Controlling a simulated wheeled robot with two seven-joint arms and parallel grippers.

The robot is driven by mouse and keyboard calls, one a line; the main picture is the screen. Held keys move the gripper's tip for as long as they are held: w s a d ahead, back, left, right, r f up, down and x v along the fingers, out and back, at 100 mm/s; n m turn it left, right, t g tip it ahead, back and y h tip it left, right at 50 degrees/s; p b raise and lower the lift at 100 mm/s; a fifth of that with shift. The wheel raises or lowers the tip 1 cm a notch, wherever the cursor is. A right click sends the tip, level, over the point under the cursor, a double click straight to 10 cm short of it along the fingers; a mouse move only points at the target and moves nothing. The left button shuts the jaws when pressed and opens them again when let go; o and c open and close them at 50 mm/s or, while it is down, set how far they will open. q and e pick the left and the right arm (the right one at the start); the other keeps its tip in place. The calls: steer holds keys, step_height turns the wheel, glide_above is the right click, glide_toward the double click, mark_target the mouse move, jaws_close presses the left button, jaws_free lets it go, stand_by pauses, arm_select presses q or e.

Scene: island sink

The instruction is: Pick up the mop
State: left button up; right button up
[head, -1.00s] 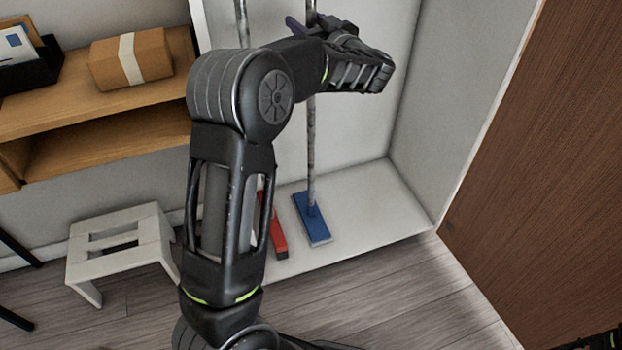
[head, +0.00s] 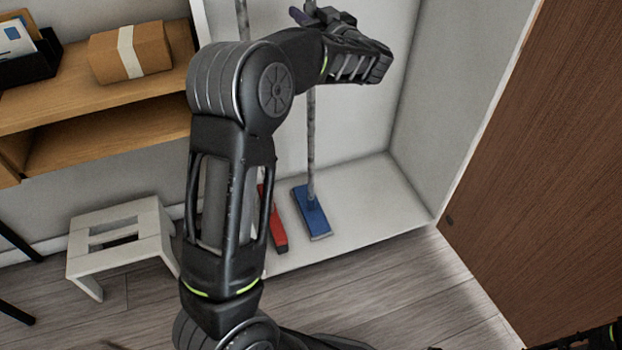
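A mop with a blue flat head (head: 311,212) and a thin grey pole stands upright on the floor of a white open cabinet. A second tool with a red head (head: 273,220) stands just left of it, its pole partly hidden by my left arm. My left gripper (head: 312,14) is at the top of the view, at the blue mop's pole. The pole passes behind my wrist, and the upper part is cut off by the picture edge. I cannot tell whether the fingers are closed on the pole.
A brown wooden door or panel (head: 560,190) stands at the right of the cabinet. A white stool (head: 120,240) stands at the left, below a wooden shelf (head: 100,110) with a cardboard box (head: 130,55). The wooden floor in front of the cabinet is clear.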

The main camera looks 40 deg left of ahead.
arm_select(q)
jaws_close()
steer(key=shift+r, duration=0.15)
steer(key=shift+r+p, duration=1.65)
steer(key=shift+r, duration=1.9)
steer(key=s+a+p+v, duration=0.1)
steer(key=s+p+v, duration=0.1)
steer(key=v, duration=1.7)
steer(key=shift+s+f+p, duration=0.15)
steer(key=shift+s+p, duration=0.25)
steer(key=shift+s, duration=0.4)
